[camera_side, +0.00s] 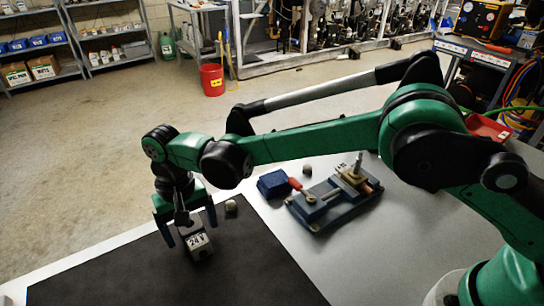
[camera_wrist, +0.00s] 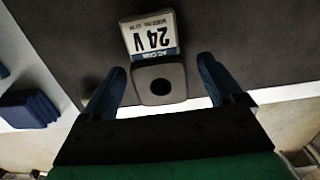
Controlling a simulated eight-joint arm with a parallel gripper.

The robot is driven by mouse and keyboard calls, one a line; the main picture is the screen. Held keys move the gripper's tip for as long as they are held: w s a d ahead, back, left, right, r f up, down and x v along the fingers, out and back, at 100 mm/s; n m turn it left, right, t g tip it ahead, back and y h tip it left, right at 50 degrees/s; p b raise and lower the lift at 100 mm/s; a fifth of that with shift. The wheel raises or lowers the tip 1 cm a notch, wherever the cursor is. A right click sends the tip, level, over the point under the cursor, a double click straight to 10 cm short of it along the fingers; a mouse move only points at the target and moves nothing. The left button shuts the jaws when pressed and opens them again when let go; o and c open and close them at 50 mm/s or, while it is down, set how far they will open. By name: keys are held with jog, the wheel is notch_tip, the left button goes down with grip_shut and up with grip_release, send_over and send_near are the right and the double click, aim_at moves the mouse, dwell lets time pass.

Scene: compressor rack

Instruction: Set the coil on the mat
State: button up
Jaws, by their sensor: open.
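The coil (camera_side: 200,245) is a small dark block with a white face marked "24 V". It appears to rest on the black mat (camera_side: 215,284), near the mat's far left edge. The wrist view also shows the coil (camera_wrist: 158,82), with a round hole in its dark end. My gripper (camera_side: 190,226) is low over the coil, and its two blue fingers are open. In the wrist view my gripper (camera_wrist: 161,86) has one finger on each side of the coil's dark end, with a narrow gap on both sides. The coil's underside is hidden.
A blue block (camera_side: 272,183) and a blue fixture (camera_side: 335,198) with a red-handled tool lie on the grey table right of the mat. Small round pieces sit near the mat's far edge (camera_side: 231,206) and behind the fixture (camera_side: 307,169). The mat's near part is clear.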

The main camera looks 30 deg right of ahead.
notch_tip(320, 180, up, 12)
jog(key=f, duration=0.1)
jog(key=w+d+r+t, duration=0.1)
jog(key=w+d+r, duration=0.1)
jog(key=d+r, duration=0.35)
jog(key=s+d+r+t+y, duration=0.1)
jog(key=s+d+t, duration=0.1)
jog(key=d, duration=0.3)
jog(key=s+d+r+t, duration=0.1)
jog(key=s+d, duration=0.1)
jog(key=d, duration=0.3)
jog(key=s+d+f+t+h, duration=0.1)
jog(key=s+d+f+t, duration=0.3)
jog(key=d, duration=0.7)
jog(key=s+f, duration=0.2)
jog(key=s, duration=0.2)
jog(key=shift+s, duration=0.4)
